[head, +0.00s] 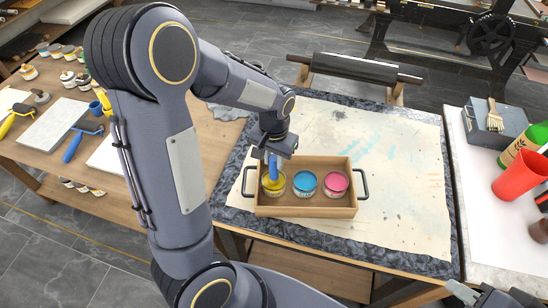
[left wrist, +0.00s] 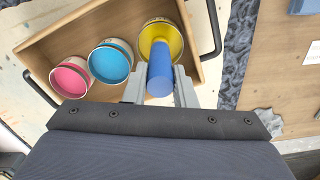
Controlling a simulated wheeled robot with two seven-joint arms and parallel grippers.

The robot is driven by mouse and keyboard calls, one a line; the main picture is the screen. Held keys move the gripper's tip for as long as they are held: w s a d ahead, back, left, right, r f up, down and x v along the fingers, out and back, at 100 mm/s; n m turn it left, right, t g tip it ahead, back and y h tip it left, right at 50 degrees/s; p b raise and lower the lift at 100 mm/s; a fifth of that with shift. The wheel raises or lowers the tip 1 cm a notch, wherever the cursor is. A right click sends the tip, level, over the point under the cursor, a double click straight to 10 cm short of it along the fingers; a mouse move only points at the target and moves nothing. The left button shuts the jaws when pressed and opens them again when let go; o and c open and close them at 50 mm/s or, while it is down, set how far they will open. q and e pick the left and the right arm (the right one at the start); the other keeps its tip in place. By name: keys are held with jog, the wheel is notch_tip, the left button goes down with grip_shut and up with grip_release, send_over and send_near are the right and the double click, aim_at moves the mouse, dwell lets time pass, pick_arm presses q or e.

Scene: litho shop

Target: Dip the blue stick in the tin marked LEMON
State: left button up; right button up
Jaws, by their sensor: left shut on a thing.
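My left gripper (head: 272,156) is shut on the blue stick (head: 273,172) and holds it pointing down at the yellow tin (head: 267,191). In the left wrist view the blue stick (left wrist: 160,75) sits between the two fingers, and its far end overlaps the yellow paint in the tin (left wrist: 175,38). I cannot tell whether the tip touches the paint. The yellow tin stands at the left end of a wooden tray (head: 305,211); no label is readable. A pale piece that looks like my right gripper (head: 462,291) shows at the bottom right edge, mostly cut off.
A blue tin (head: 305,183) and a pink tin (head: 336,183) stand beside the yellow one in the tray. The tray has black side handles. Paper to its right (head: 405,200) is clear.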

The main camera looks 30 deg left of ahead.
dwell(0.6)
pick_arm(q)
jog(key=shift+r+p, duration=2.9)
jog(key=shift+r, duration=0.6)
jog(key=shift+f, duration=0.1)
